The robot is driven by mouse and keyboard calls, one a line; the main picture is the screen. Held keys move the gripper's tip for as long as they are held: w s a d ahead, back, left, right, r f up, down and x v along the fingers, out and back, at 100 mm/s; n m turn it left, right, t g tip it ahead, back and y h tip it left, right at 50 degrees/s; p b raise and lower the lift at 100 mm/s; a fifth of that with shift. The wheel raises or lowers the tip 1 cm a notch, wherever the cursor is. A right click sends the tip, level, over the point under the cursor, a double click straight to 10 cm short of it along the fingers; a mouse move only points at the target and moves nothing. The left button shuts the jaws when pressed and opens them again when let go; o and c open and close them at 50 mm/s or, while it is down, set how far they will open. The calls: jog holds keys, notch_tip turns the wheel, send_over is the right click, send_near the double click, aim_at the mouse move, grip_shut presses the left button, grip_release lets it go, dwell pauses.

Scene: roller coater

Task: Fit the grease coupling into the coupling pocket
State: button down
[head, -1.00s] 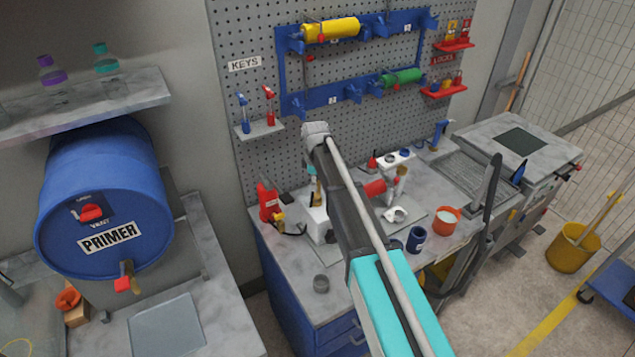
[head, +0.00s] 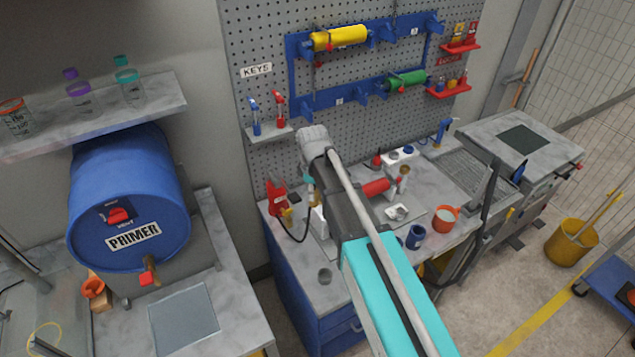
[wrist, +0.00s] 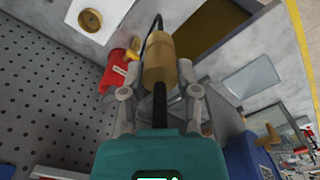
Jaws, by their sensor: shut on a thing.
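My gripper (wrist: 160,92) is shut on the grease coupling (wrist: 160,62), a brass-coloured stepped cylinder, in the middle of the wrist view. A black hose runs from the coupling's far end. In the head view my gripper (head: 310,190) hangs over the left end of the workbench, partly behind my arm, and the coupling is too small to make out well. The hose (head: 303,232) loops from it to a red grease unit (head: 276,197). A white block with a round brownish recess (wrist: 90,18), possibly the coupling pocket, is at the wrist view's upper left, apart from the coupling.
A grey cup (head: 324,276) stands on the bench's near left corner. The pegboard (head: 270,45) rises behind. A blue primer drum (head: 130,200) is left.

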jog(key=shift+s+r, duration=0.2)
jog(key=shift+s, duration=0.15)
dwell(0.5)
